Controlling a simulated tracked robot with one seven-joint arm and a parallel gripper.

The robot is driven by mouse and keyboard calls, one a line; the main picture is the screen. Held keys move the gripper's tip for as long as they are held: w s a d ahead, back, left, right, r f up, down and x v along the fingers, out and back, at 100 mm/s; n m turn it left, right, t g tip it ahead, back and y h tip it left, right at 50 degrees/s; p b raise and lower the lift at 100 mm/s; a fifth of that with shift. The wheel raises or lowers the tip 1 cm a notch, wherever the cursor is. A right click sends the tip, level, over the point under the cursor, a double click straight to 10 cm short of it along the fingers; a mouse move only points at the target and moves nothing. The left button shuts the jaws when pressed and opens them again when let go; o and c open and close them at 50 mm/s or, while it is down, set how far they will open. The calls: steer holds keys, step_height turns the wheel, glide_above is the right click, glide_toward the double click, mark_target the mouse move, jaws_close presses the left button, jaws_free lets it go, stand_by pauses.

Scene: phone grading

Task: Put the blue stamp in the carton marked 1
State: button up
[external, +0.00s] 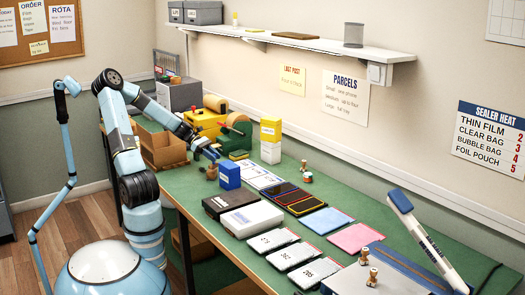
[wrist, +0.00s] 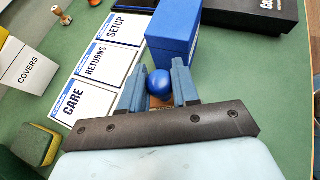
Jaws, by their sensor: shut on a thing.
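My gripper (external: 211,162) is shut on the blue stamp, beside the blue box. In the wrist view its round blue knob (wrist: 159,83) sits between the two fingers (wrist: 159,88), with a little brown wood below it. In the external view a small brown part (external: 211,172) shows under the fingertips; I cannot tell whether it touches the table. Brown cartons (external: 163,148) stand at the table's far left end, partly behind my arm. No number 1 is readable on them.
The blue box (external: 229,176) stands close to my gripper, and also in the wrist view (wrist: 172,32). A black box (external: 225,203) and a white box (external: 252,219) lie nearer. Tape dispensers (external: 234,136) stand behind. Other stamps (external: 308,177) stand farther right.

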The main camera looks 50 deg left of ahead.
steer(key=s+r, duration=0.1)
steer(key=s, duration=0.6)
steer(key=shift+s+a, duration=0.2)
steer(key=shift+a, duration=0.2)
steer(key=shift+f, duration=3.9)
jaws_close()
steer(key=o, duration=1)
jaws_free()
steer(key=shift+f, duration=0.1)
steer(key=shift+o, duration=0.2)
